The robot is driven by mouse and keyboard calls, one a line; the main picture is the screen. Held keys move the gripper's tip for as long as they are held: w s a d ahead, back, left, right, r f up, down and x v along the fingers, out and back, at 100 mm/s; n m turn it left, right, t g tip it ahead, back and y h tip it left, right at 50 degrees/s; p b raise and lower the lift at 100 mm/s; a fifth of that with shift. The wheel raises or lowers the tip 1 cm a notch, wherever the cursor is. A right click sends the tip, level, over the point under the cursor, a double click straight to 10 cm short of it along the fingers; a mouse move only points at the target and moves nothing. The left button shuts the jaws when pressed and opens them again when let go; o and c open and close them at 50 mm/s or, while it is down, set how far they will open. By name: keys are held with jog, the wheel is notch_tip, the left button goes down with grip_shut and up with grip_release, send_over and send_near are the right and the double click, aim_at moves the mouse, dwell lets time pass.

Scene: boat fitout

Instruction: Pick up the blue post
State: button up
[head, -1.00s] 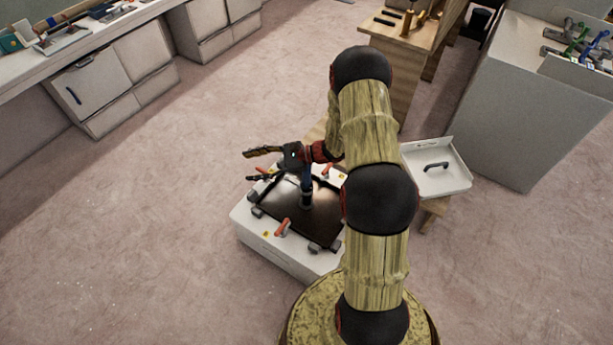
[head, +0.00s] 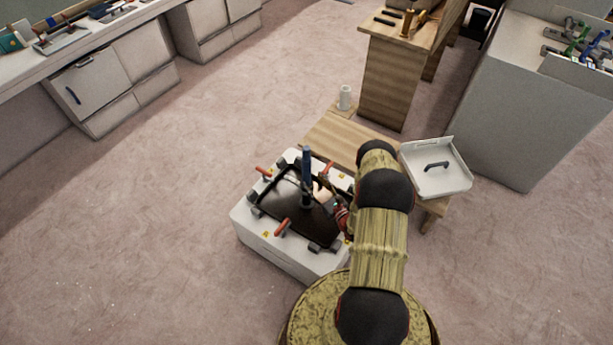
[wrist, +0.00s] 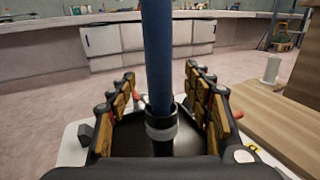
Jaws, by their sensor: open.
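The blue post (head: 306,168) stands upright on the black panel of a white box in the head view. In the wrist view the blue post (wrist: 158,60) rises between the two fingers, its lower end in a dark collar with a grey band (wrist: 161,130). My gripper (wrist: 160,90) is open, with one finger on each side of the post and a gap on both sides. In the head view my gripper (head: 328,188) is just right of the post, partly hidden by my arm.
Red-handled clamps (head: 283,228) sit around the edge of the black panel (head: 275,205). A wooden bench (head: 345,138) with a white cylinder (head: 345,97) and a white tray (head: 455,180) stand behind and right. Open floor lies to the left.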

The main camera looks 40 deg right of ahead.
aim_at(309, 177)
jog(key=w+b, duration=0.2)
jog(key=w, duration=0.4)
jog(key=shift+d, duration=0.1)
jog(key=shift+r, duration=0.1)
jog(key=shift+c, duration=1.2)
grip_shut()
